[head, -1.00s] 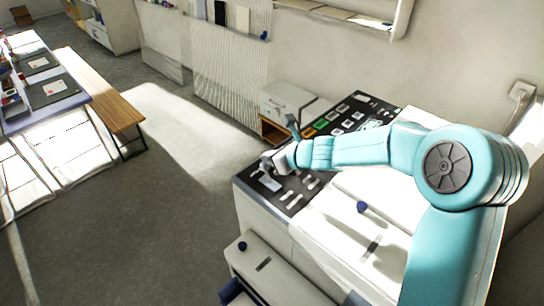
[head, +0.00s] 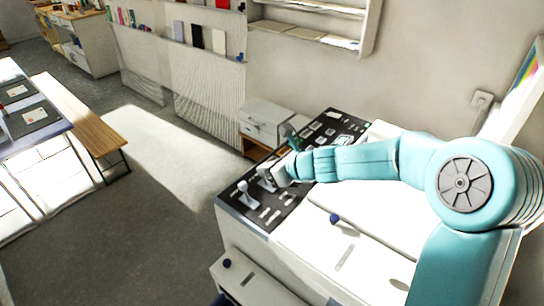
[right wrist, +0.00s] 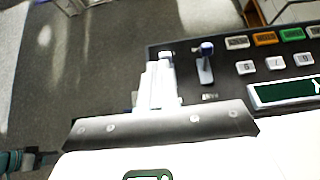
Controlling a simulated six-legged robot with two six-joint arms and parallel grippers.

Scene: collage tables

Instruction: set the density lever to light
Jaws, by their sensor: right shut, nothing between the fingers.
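The machine's dark control panel (head: 318,128) has white-grey levers at its near left end. One lever (head: 243,189) stands nearest the front corner, with a second lever-like shape (head: 265,176) beside my gripper. My right gripper (head: 282,172) is shut and empty, low over the panel's left part. The label below is too small to read, so I cannot tell which lever is density. My left gripper is out of view.
The machine's white top (head: 350,215) lies in front of the panel, with a blue knob (head: 334,219). A grey drawer box (head: 266,117) stands behind. A wooden bench (head: 85,125) is at left, with open floor (head: 140,220) between.

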